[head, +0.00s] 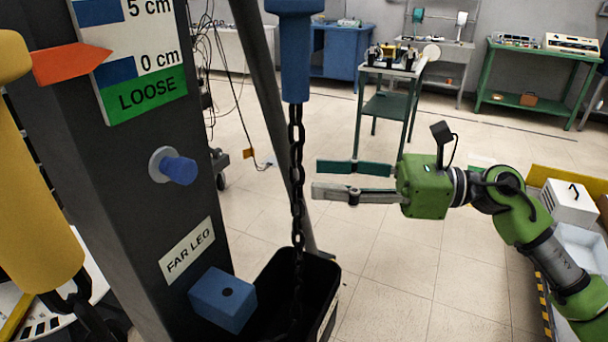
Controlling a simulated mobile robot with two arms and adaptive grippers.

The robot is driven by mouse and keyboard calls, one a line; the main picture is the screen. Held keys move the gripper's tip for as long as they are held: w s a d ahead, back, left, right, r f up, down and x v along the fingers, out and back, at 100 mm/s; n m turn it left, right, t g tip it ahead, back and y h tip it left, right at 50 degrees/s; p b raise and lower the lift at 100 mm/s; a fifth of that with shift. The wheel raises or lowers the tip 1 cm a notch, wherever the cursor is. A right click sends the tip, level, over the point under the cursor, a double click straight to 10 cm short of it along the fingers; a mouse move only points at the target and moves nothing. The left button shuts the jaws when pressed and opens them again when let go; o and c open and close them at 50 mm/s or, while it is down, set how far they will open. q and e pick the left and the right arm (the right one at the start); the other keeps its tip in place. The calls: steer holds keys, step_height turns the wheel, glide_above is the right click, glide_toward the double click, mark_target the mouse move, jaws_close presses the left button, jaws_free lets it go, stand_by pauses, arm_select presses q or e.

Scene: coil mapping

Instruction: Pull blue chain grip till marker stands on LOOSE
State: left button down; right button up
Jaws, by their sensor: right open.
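The blue chain grip (295,58) hangs at the top centre, its upper end cut by the picture edge. A dark chain (297,165) runs down from it. The orange-red marker (70,64) points right at the scale board (140,38), a little above the 0 cm mark. The green LOOSE band (147,94) lies lower on the board, below the marker's tip. My right gripper (322,180) is open and empty, pointing left. Its fingertips are just right of the chain in the picture, well below the blue grip; I cannot tell whether they touch. My left gripper is out of view.
A yellow grip (35,190) hangs at the left. The dark post (130,170) carries a blue knob (178,169), a FAR LEG sign (187,250) and a blue block (222,299). A black bin (322,275) stands below the chain. Benches stand far behind; floor between is mostly clear.

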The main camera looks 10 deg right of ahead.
steer(key=v, duration=0.6)
steer(key=shift+d, duration=0.2)
